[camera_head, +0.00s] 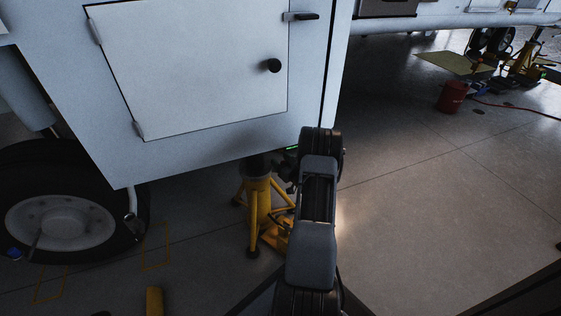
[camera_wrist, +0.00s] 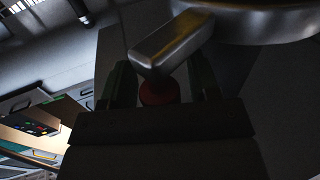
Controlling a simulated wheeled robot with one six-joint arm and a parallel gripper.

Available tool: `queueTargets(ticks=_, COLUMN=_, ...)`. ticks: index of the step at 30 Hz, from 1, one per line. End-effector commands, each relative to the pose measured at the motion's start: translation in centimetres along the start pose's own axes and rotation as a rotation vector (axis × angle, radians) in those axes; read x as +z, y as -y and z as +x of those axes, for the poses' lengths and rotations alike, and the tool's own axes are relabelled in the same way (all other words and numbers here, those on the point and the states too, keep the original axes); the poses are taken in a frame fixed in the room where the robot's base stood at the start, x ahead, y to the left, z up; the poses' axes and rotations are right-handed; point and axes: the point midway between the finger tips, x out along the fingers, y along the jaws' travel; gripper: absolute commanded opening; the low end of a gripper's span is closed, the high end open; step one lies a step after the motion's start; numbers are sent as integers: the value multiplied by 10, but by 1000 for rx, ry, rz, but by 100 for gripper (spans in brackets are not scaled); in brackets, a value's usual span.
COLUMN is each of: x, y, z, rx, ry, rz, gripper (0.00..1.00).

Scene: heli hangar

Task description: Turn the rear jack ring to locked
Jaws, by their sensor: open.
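The yellow jack (camera_head: 260,200) stands under the white fuselage, partly hidden behind my arm. In the wrist view a round metal part (camera_wrist: 265,22), which looks like the jack ring, fills the upper right. A squared metal bar (camera_wrist: 172,45) sticks out from it toward the lower left. My gripper (camera_wrist: 160,68) is open, with a dark finger on each side of the bar's near end. I cannot tell whether either finger touches it. A red round piece (camera_wrist: 158,92) shows below the bar. In the head view my arm hides the gripper and the ring.
The white fuselage with a closed panel (camera_head: 195,70) hangs just above the jack. A black tire (camera_head: 65,215) stands at left. A red bucket (camera_head: 452,97) and another yellow jack (camera_head: 525,65) are at back right.

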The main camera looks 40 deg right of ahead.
Motion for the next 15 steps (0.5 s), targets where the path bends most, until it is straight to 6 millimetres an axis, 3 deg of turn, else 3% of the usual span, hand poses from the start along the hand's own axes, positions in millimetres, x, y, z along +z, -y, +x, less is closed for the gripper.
queueTargets(ticks=8, x=-1, y=0, z=-14, rx=0, ry=4, rz=2, gripper=56)
queueTargets(ticks=15, x=-3, y=0, z=-61, rx=2, ry=3, rz=5, gripper=56)
